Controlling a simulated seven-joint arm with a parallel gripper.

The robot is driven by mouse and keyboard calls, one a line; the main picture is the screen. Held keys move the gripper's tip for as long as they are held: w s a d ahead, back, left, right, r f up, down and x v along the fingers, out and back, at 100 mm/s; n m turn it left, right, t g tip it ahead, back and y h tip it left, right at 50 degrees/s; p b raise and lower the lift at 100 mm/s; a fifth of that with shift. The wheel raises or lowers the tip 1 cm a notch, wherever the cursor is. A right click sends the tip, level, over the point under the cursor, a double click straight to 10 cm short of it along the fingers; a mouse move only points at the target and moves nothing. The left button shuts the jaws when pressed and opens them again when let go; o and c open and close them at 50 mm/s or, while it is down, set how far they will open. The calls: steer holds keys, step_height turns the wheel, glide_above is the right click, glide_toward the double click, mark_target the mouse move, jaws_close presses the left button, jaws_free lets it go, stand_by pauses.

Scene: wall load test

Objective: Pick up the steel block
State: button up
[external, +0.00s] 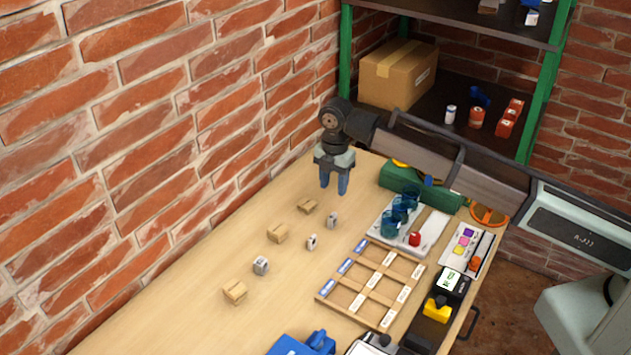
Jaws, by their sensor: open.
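Three small grey, metallic-looking blocks stand apart on the wooden table: one (332,220) nearest my gripper, one (312,242) in the middle with a dark mark, and one (261,266) farther toward the front left. I cannot tell which of them is the steel block. My gripper (334,190) points down above the table, with two blue fingers open and nothing seen between them. It is above and behind the nearest grey block in the picture, apart from it.
A compartmented wooden tray (325,292) is to the right. A white tray with blue cups (390,228) and a green case (400,181) stand behind. A brick wall borders the table's left.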

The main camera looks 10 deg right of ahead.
steer(key=shift+o, duration=0.3)
steer(key=shift+o, duration=0.7)
